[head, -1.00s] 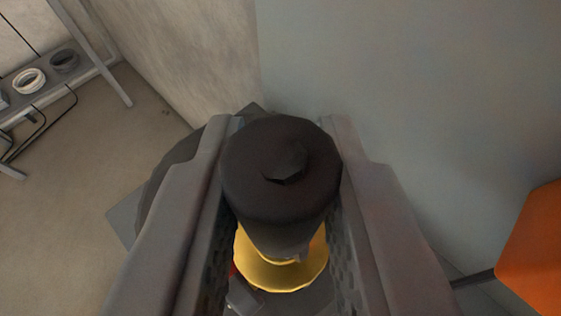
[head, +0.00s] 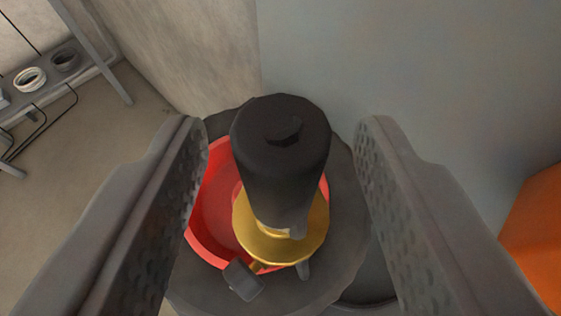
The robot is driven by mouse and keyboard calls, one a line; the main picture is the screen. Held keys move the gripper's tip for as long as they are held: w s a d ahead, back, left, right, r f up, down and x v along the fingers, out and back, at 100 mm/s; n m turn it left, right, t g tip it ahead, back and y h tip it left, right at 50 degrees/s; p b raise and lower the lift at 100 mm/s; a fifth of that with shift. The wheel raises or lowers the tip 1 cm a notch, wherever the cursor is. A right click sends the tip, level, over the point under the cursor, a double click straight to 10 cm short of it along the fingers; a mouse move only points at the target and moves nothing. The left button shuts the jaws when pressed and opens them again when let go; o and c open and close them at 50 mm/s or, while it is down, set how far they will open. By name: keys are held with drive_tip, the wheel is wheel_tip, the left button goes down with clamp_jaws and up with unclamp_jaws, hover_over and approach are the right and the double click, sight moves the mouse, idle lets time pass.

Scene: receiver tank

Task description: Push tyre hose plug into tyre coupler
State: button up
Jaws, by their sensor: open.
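The tyre hose plug (head: 280,155) is a black, thick cylinder with a small nub on its near end, in the middle of the head view. Its far end meets a round brass-coloured collar, which looks like the tyre coupler (head: 310,240). How deep the plug sits in it is hidden. My gripper (head: 282,128) is open, with one finger on each side of the plug and a clear gap on both sides. A small grey lever-like piece (head: 243,280) sticks out below the brass collar.
A red dish or rim (head: 212,215) and a dark round tyre-like body (head: 345,220) lie behind the collar. A grey wall (head: 430,80) stands close on the right, with an orange object (head: 540,240) at the right edge. A rack (head: 50,75) with rings stands far left.

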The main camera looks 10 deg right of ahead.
drive_tip(key=v, duration=1.6)
drive_tip(key=shift+r, duration=0.15)
drive_tip(key=s+d+r+t, duration=0.1)
drive_tip(key=s+r+t, duration=0.15)
drive_tip(key=s, duration=0.45)
drive_tip(key=s+d+r+t+y, duration=0.1)
drive_tip(key=s+r, duration=0.3)
drive_tip(key=s, duration=0.3)
drive_tip(key=s+d+r+t, duration=0.1)
drive_tip(key=s+r+t, duration=0.15)
drive_tip(key=s, duration=0.45)
drive_tip(key=s+f+n+g, duration=0.1)
drive_tip(key=s+f, duration=0.4)
drive_tip(key=s, duration=0.6)
drive_tip(key=s+f+n+g+y, duration=0.1)
drive_tip(key=s+f, duration=0.5)
drive_tip(key=s, duration=0.5)
drive_tip(key=shift+s+d+f+y, duration=0.15)
drive_tip(key=shift+s+d+y, duration=0.15)
drive_tip(key=shift+s, duration=0.1)
